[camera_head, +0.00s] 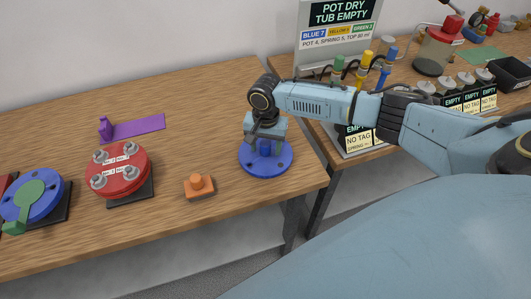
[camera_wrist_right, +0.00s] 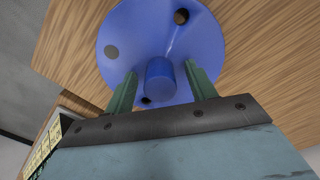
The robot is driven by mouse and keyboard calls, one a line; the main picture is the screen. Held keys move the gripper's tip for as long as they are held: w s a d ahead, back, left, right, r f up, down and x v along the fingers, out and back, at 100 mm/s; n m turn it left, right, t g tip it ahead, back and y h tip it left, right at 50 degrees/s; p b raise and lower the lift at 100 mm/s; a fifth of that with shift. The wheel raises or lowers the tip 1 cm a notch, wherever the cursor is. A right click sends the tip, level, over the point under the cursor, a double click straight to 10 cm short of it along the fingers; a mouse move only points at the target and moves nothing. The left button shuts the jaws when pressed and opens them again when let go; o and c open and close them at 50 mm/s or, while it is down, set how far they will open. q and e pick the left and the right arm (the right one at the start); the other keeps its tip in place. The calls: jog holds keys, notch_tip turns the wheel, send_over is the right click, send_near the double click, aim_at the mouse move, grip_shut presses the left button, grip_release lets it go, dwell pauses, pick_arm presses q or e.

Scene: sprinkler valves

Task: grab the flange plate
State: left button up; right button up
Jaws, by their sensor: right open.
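The flange plate, a blue round disc (camera_head: 265,164) with bolt holes and a knob at its middle, lies flat near the front right edge of the wooden table. My right gripper (camera_head: 264,146) points down over it. In the right wrist view the disc (camera_wrist_right: 165,30) fills the top, and its blue knob (camera_wrist_right: 160,80) stands between the two green fingers of the right gripper (camera_wrist_right: 162,82). The fingers are open, one on each side of the knob, with gaps showing. How far the fingertips are above the disc cannot be told. My left gripper is not in view.
An orange block with a knob (camera_head: 199,187) lies left of the disc. Further left are a red round valve cover (camera_head: 119,171), a purple plate (camera_head: 138,128) and a blue disc with green handle (camera_head: 28,199). A second table at right holds labelled boxes (camera_head: 470,100) and a sign (camera_head: 337,25).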

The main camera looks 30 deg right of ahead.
grip_shut()
dwell(1.3)
jog(key=shift+w+r, duration=0.15)
jog(key=shift+r, duration=0.05)
